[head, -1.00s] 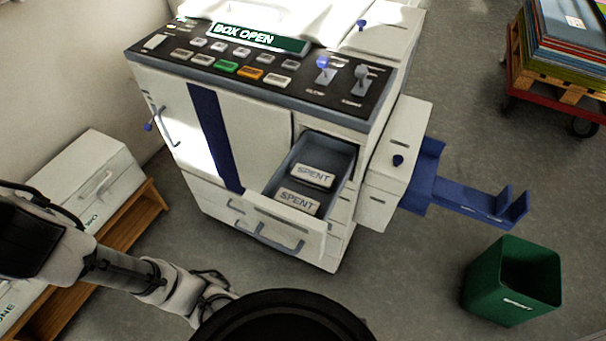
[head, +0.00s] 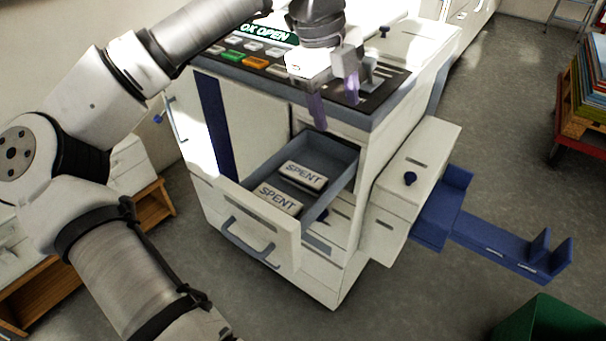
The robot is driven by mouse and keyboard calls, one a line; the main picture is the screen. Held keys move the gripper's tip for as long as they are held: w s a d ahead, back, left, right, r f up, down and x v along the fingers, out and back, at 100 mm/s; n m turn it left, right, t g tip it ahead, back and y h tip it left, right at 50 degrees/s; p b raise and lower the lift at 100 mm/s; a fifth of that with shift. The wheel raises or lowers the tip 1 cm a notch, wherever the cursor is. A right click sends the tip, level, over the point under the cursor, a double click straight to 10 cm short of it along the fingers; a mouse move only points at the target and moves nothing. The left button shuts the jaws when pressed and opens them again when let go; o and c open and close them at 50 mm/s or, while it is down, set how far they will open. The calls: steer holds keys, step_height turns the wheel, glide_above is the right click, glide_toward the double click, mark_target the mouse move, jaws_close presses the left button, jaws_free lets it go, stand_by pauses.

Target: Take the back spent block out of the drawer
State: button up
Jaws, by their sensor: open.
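The back spent block (head: 303,175) is a pale slab marked "SPENT", lying in the open drawer (head: 333,191). The front spent block (head: 277,198) has the same mark and lies nearer the drawer's front panel. My gripper (head: 336,108) is open and empty, fingers pointing down. In the picture it shows above the back end of the drawer, in front of the control panel, higher than the blocks and apart from them. Both blocks are in plain view.
The white machine (head: 290,115) holds the drawer, with a handle (head: 250,245) on its front. A side box (head: 412,185) and a blue tray arm (head: 500,240) stick out at right. A green bin (head: 545,322) stands at lower right. A loaded cart (head: 580,110) is far right.

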steer(key=w+a+f+n+y, duration=0.1)
steer(key=a+f+n+y, duration=0.2)
steer(key=a, duration=0.2)
glide_above(303, 173)
step_height(303, 173, down, 7)
steer(key=shift+f, duration=3)
steer(key=c, duration=1.1)
steer(key=shift+o, duration=0.2)
steer(key=shift+r, duration=0.1)
